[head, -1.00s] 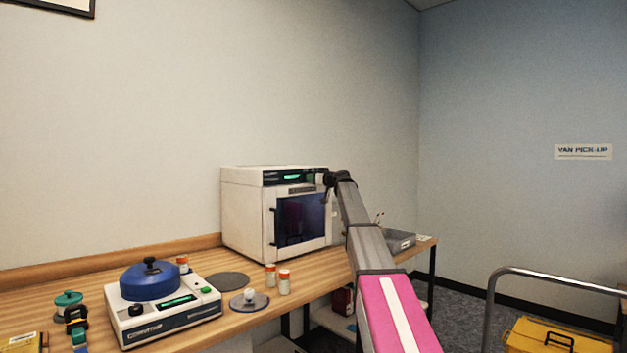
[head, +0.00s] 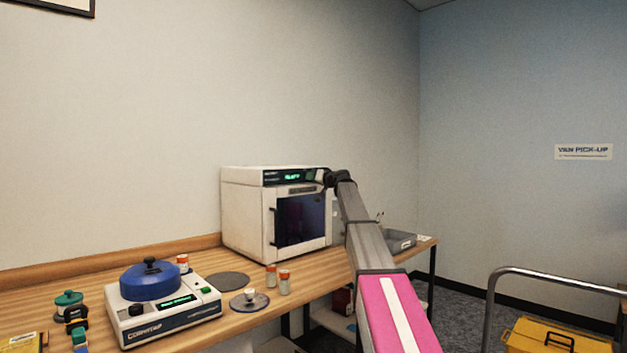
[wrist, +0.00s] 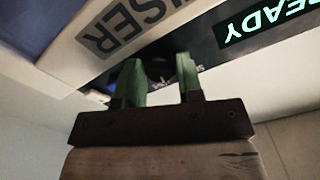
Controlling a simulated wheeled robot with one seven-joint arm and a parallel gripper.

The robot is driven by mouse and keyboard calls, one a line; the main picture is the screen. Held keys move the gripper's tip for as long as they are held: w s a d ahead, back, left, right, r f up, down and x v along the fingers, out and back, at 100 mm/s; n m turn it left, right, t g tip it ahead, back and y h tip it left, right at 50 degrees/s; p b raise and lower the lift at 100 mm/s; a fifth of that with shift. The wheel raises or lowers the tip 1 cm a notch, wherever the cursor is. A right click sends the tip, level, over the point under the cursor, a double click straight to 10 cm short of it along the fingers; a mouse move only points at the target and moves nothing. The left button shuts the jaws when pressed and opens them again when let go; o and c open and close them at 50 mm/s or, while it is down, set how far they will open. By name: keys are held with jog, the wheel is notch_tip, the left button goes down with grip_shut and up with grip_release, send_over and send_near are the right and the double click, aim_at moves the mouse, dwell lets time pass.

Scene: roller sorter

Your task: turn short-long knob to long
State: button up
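In the wrist view, a small dark round knob (wrist: 159,68) sits on the dark panel of the white machine, with a light mark on its face. Small print beside it is partly covered and blurred. My gripper (wrist: 161,76) has its two green fingers apart, one on each side of the knob. I cannot tell whether they touch it. In the head view, the white machine (head: 243,217) with a dark window stands on the bench. My arm reaches the right end of its top panel, and the knob and fingers are hidden there.
The machine's green display (wrist: 255,20) reads READY, upside down in the wrist view. A device with a blue lid (head: 150,281), small orange-capped bottles (head: 284,283) and a grey tray (head: 401,241) are on the wooden bench. A yellow case (head: 556,338) on a cart stands at right.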

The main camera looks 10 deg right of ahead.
jog(key=o, duration=0.3)
